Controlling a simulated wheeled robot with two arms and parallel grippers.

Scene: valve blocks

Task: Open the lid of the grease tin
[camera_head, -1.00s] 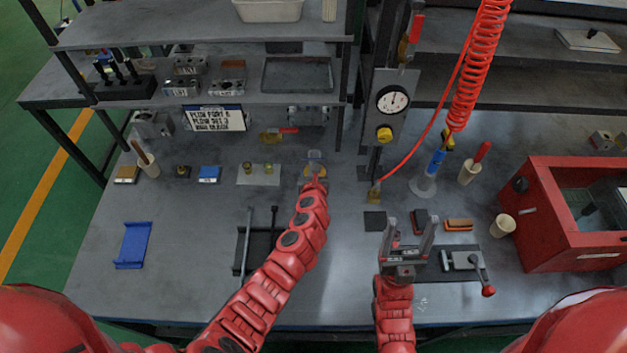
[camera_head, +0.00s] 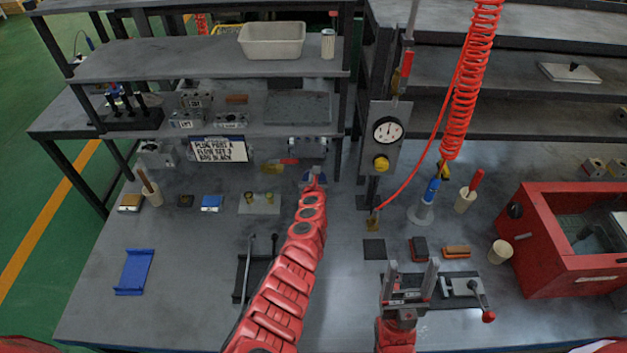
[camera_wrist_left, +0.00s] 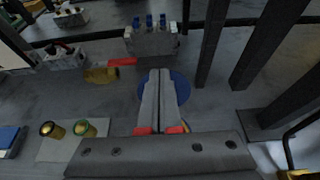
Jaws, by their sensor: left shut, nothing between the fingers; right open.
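The grease tin, a round thing with a blue top (camera_wrist_left: 180,88), lies below my left gripper (camera_wrist_left: 160,76) in the left wrist view. The fingers are shut with nothing between them and hide the middle of the blue disc. Whether they touch it I cannot tell. In the head view, my left gripper (camera_head: 315,176) covers most of the tin; only bits of blue show beside it. I cannot make out a raised lid. My right gripper (camera_head: 411,266) is open and empty, pointing up near the table's front, well away from the tin.
A plate with two brass-coloured knobs (camera_head: 260,207) lies left of the tin. A brass valve with a red handle (camera_head: 286,167) is behind it. The shelf rack (camera_head: 200,70) stands at the back left, and a gauge panel (camera_head: 387,140) right.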

